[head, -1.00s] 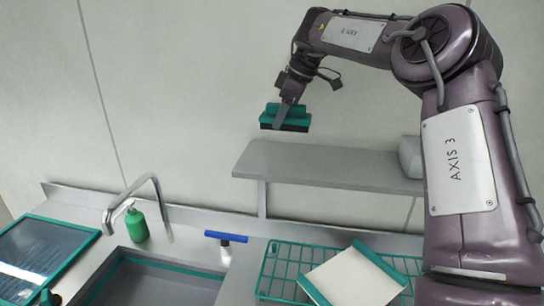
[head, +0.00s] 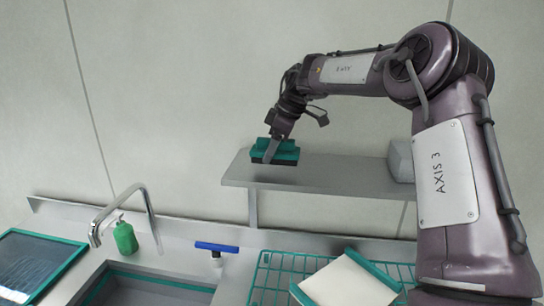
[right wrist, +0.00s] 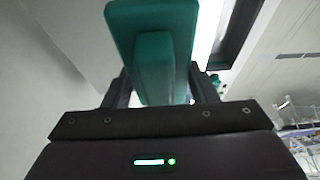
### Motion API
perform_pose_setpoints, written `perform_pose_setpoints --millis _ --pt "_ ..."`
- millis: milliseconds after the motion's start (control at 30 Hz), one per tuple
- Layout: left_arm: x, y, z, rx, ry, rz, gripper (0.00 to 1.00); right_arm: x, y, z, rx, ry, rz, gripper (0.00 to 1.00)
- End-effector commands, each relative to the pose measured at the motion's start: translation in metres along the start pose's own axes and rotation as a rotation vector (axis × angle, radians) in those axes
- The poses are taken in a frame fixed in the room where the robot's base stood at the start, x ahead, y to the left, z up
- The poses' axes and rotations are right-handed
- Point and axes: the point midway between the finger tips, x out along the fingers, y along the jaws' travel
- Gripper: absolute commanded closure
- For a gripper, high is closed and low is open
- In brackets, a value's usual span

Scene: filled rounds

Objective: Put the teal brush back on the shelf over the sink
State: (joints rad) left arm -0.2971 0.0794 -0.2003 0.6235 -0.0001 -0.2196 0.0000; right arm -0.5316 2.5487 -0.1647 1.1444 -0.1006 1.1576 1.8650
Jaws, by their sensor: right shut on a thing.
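The teal brush (head: 284,150) has a teal body and a dark lower side. My right gripper (head: 271,152) is shut on it, at the left end of the grey shelf (head: 330,177) over the counter. The brush is level and looks at or just above the shelf top; I cannot tell whether it touches. In the right wrist view the teal brush (right wrist: 155,60) sits between the two dark fingers (right wrist: 158,90). The sink (head: 150,288) is below and to the left, with a curved tap (head: 120,195). My left gripper is not in view.
A pale grey block (head: 400,160) stands on the shelf's right end; the shelf between is clear. Below are a green bottle (head: 125,238), a blue-handled tool (head: 216,247), a teal wire rack (head: 270,280) holding a white board with teal edges (head: 345,285), and a teal-framed tray (head: 35,260).

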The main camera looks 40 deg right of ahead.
Motion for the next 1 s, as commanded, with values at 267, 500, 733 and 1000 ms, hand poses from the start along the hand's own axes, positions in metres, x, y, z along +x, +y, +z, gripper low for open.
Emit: perform_pose_setpoints --millis 267,500,733,1000 --pt "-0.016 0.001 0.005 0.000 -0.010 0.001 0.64 0.019 0.000 0.008 -0.001 0.001 0.001 0.69" --pt "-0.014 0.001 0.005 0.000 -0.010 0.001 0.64 0.022 0.000 0.009 -0.001 0.000 0.001 0.69" --pt "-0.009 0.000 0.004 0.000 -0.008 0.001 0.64 0.029 0.000 0.012 0.000 0.000 0.001 0.69" --pt "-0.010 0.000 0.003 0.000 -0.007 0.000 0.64 0.027 0.000 0.011 0.000 -0.001 0.001 0.26"
